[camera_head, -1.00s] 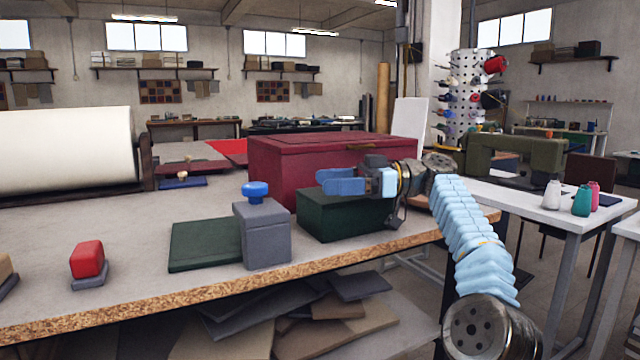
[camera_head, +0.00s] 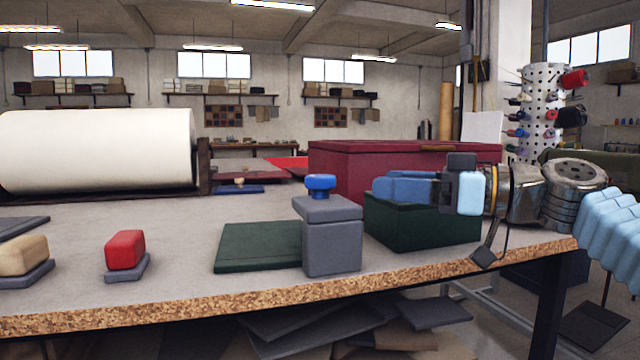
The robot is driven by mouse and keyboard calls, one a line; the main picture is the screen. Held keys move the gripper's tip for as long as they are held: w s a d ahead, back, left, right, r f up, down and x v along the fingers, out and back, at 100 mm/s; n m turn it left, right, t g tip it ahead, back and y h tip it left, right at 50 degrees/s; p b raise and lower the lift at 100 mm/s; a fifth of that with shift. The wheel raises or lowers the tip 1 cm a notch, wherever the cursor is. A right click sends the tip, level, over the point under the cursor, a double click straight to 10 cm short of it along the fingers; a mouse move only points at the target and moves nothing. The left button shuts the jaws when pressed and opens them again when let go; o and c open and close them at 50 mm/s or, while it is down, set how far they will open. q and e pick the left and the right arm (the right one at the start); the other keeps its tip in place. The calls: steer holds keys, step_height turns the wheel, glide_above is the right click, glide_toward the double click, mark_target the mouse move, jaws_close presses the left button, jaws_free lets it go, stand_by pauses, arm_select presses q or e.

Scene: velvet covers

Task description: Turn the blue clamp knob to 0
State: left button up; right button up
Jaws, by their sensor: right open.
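The blue clamp knob (camera_head: 321,186) sits on top of a grey block-shaped clamp (camera_head: 332,236) near the table's front edge. Any marking or number on the knob is too small to read. My right gripper (camera_head: 384,188) comes in from the right with its blue fingers pointing left at the knob. It is open and empty, a short gap to the right of the knob and at about its height, in front of the dark red box. My left gripper is not in view.
A dark green box (camera_head: 424,222) stands below my right gripper, with a large dark red box (camera_head: 400,160) behind. A dark green board (camera_head: 258,247) lies left of the clamp. A red block (camera_head: 125,249) and a beige block (camera_head: 22,251) sit further left. A white roll (camera_head: 95,150) lies behind.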

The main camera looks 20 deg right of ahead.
mark_target(321, 175)
steer(key=p+x, duration=0.1)
steer(key=x, duration=1.1)
steer(key=shift+s, duration=0.1)
steer(key=c, duration=1)
steer(key=shift+n+g+y, duration=0.5)
steer(key=shift+n+g, duration=0.1)
steer(key=shift+g, duration=0.2)
steer(key=shift+r+n+g+y+p, duration=0.15)
steer(key=shift+n+g+y+p, duration=0.4)
steer(key=shift+g, duration=0.45)
steer(key=shift+n, duration=0.45)
steer(key=shift+y, duration=0.25)
